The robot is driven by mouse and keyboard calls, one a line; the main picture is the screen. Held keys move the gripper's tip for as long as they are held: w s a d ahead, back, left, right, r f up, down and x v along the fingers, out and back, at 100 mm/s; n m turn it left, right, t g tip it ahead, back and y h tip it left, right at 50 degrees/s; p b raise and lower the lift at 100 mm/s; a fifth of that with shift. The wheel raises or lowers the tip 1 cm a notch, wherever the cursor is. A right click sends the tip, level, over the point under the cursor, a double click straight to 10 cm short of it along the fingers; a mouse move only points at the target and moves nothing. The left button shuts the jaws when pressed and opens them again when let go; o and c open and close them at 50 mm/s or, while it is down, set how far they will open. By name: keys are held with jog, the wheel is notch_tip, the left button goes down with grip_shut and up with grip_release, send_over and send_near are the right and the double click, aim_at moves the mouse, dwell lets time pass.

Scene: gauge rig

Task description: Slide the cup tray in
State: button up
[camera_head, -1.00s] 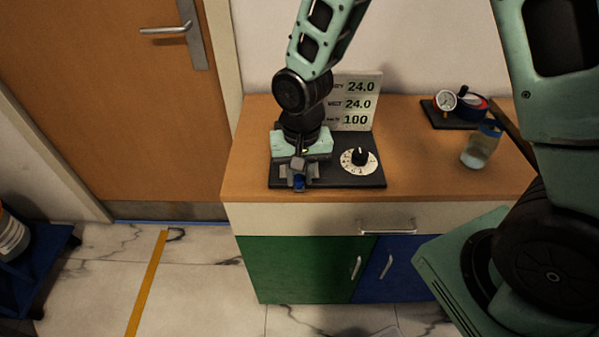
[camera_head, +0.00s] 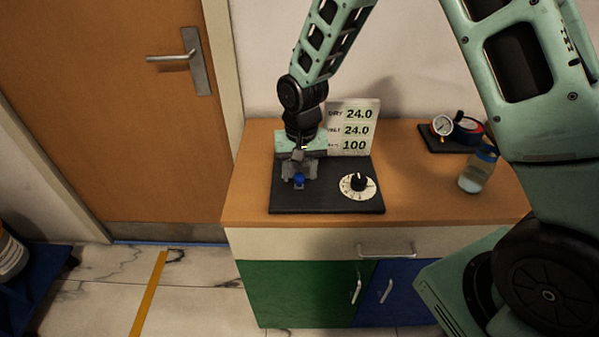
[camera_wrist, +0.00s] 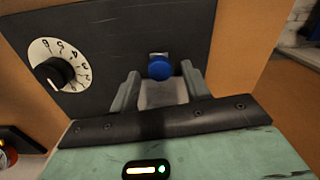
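The cup tray (camera_head: 299,183) is a small grey piece with a round blue part at its front, low on the left side of the black board. In the wrist view the blue part (camera_wrist: 160,68) shows just beyond my fingertips, with grey tray surface between the fingers. My gripper (camera_head: 299,168) points down over the board, with one finger on each side of the tray. My palm hides the tray's back part.
The black board (camera_head: 325,203) carries a white dial with a black knob (camera_head: 358,183) to the right. A sign reading 24.0, 24.0 and 100 (camera_head: 353,128) stands behind. A jar (camera_head: 478,168) and a gauge (camera_head: 441,126) are farther right on the wooden counter (camera_head: 420,205).

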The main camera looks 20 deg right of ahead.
jog(key=shift+s, duration=0.1)
notch_tip(320, 180, up, 17)
jog(key=b, duration=0.1)
jog(key=shift+d+r, duration=0.15)
jog(key=shift+r, duration=0.05)
dwell(0.4)
jog(key=shift+s, duration=0.15)
jog(key=s+a+f+n, duration=0.1)
jog(key=s+a+n, duration=0.1)
jog(key=s, duration=0.6)
jog(key=s+a+f+n, duration=0.1)
jog(key=s+a+n, duration=0.2)
jog(key=s, duration=0.6)
jog(key=s+a+f+n, duration=0.1)
jog(key=s+a+n, duration=0.1)
jog(key=s+n, duration=0.3)
jog(key=s, duration=0.4)
jog(key=shift+a+n, duration=0.2)
jog(key=shift+n, duration=0.1)
